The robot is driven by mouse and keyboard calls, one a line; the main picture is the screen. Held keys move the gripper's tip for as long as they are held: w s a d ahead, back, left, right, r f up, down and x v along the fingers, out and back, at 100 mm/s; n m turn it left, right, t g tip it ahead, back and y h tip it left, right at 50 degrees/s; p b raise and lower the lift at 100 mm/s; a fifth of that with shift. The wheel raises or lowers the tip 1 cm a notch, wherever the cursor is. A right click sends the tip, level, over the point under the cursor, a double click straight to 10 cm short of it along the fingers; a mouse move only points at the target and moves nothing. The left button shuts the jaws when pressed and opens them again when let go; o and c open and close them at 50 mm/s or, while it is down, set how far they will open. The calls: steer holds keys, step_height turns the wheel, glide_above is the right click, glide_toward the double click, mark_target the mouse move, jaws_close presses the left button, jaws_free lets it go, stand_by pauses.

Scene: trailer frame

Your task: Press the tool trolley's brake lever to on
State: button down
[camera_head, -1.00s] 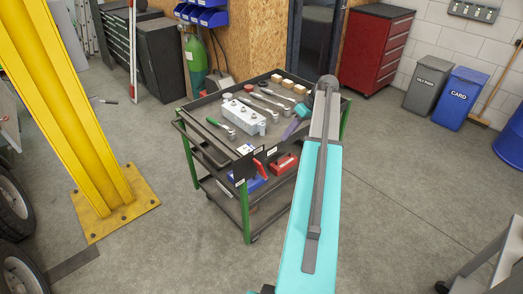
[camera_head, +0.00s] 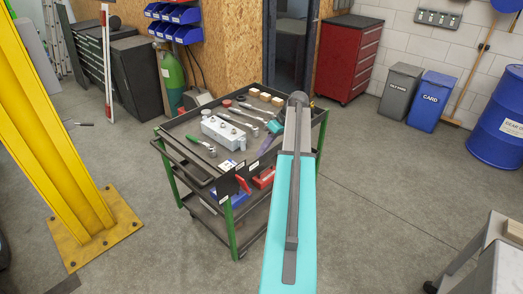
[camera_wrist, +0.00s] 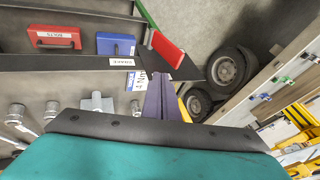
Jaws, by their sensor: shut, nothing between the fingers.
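The tool trolley (camera_head: 203,196) is dark with green posts and stands in the middle of the head view. A red lever (camera_head: 243,184) sticks out at its near corner, below the top tray and beside a white label. In the wrist view the red lever (camera_wrist: 167,50) lies beside a green post, right of a label that seems to read BRAKE. My gripper (camera_head: 262,147) has purple fingers and is over the top tray's right part, apart from the lever. In the wrist view its fingers (camera_wrist: 160,98) are together and empty, pointing toward the tray corner and the lever.
The top tray holds a grey metal block (camera_head: 222,131), sockets and wrenches. Red and blue boxes (camera_wrist: 116,44) sit on a lower shelf. A yellow post (camera_head: 55,140) stands left of the trolley. A grey bench (camera_head: 490,255) is at right. Floor between is clear.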

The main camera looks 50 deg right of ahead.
steer(key=p, duration=0.3)
glide_toward(242, 184)
steer(key=w+d, duration=0.2)
steer(key=w, duration=0.1)
steer(key=shift+a+f+p, duration=0.35)
steer(key=shift+a+f, duration=0.1)
steer(key=shift+a, duration=0.4)
steer(key=shift+a+f+p, duration=0.35)
steer(key=shift+a+f, duration=0.15)
steer(key=shift+a, duration=0.35)
